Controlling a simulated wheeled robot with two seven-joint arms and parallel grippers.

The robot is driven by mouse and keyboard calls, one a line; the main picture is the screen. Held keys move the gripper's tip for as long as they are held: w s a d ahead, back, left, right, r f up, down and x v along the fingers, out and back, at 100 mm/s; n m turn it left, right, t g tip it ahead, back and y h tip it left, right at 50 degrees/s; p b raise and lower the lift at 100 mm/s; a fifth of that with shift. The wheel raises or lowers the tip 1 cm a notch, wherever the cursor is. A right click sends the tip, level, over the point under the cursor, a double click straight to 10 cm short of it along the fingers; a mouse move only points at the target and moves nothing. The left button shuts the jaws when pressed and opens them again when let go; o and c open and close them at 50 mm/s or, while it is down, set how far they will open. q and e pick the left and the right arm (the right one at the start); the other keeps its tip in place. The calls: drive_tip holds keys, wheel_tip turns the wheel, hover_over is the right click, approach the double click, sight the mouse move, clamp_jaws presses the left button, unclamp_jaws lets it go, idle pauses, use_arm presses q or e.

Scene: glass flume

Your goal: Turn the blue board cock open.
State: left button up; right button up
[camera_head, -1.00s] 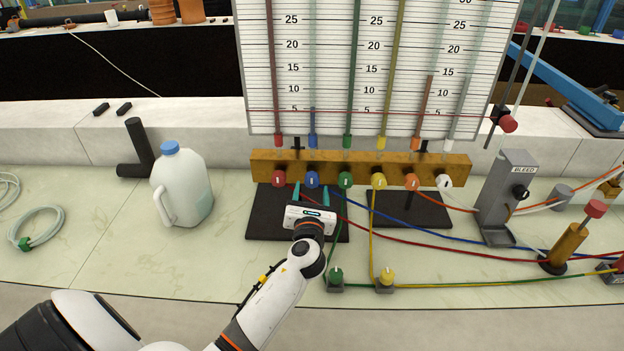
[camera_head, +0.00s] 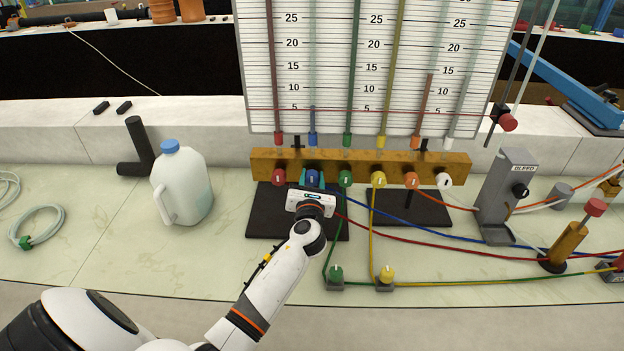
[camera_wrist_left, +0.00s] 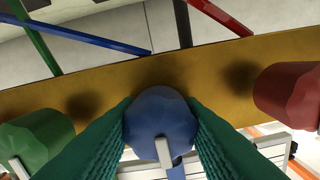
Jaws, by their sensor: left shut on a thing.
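The blue board cock (camera_head: 313,178) is a round knob on the front of the brass manifold bar (camera_head: 397,167), below the blue gauge tube. My left gripper (camera_head: 312,184) is shut on it, and its body hides much of the knob in the head view. In the left wrist view the blue board cock (camera_wrist_left: 160,120) sits between the two green ribbed fingers (camera_wrist_left: 160,135), which touch its sides. A white mark on its face runs nearly upright in that view. My right gripper is not in view.
The red cock (camera_head: 278,178) and green cock (camera_head: 345,179) flank the blue one closely. Yellow, orange and white cocks are further right. Coloured hoses cross the bench at the right. A milk jug (camera_head: 182,185) stands at left.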

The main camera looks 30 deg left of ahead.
use_arm(q)
drive_tip(key=shift+n, duration=0.4)
drive_tip(key=n+b, duration=0.1)
drive_tip(key=n, duration=0.3)
drive_tip(key=shift+f, duration=0.1)
drive_tip(key=n+b, duration=0.1)
drive_tip(key=n, duration=0.3)
drive_tip(key=n+b, duration=0.2)
drive_tip(key=n, duration=0.3)
drive_tip(key=shift+f, duration=0.1)
drive_tip(key=shift+s+n+b, duration=0.1)
drive_tip(key=shift+n+b, duration=0.5)
drive_tip(key=shift+n, duration=1.4)
drive_tip(key=o, duration=1)
